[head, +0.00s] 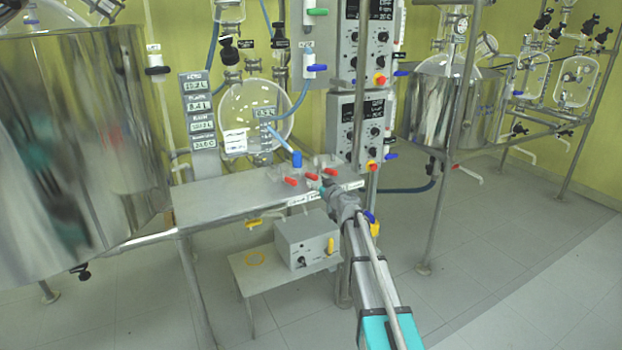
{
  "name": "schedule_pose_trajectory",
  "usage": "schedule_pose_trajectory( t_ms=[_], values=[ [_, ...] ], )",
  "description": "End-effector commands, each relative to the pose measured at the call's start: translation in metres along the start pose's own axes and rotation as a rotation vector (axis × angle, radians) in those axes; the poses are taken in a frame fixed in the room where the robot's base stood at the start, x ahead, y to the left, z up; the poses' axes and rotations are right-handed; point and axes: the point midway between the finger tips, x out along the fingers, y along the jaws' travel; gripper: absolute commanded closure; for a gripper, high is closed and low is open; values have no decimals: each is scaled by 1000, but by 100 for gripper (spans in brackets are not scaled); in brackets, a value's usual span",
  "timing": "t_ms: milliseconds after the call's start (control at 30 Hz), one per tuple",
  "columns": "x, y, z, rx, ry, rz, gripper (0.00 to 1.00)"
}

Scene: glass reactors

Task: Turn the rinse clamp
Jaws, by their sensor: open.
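Several red-handled clamps sit in a row on the steel bench (230,200): a left one (290,181), a middle one (311,176) and a right one (330,171). Small white labels (297,200) line the bench's front edge below them. Their text is too small to read, so I cannot tell which clamp is the rinse one. My gripper (328,184) is open at the bench's front edge, close to the right red clamp. Its fingers are small in view and partly merge with the fittings. I cannot tell whether they touch the clamp.
A blue-topped fitting (297,159) stands behind the clamps. Control boxes (357,128) hang at the right, above the bench. A large steel vessel (75,150) fills the left. A grey box (305,242) sits on a low table below. The floor (500,260) at right is clear.

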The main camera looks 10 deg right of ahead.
Motion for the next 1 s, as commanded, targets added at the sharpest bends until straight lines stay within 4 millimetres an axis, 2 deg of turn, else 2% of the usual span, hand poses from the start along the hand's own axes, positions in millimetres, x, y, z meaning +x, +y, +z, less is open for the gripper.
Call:
schedule_pose_trajectory(
  t_ms=[33, 100, 300, 733, 767, 1000],
  values=[
    [11, 1, 0, 0, 0, -1, 33],
    [19, 1, 0, 0, 0, -1, 33],
    [35, 0, 0, 0, 0, -1, 33],
    [39, -1, 0, 0, 0, -1, 33],
    [39, -1, 0, 0, 0, -1, 37],
    [39, -1, 0, 0, 0, -1, 82]
  ],
)
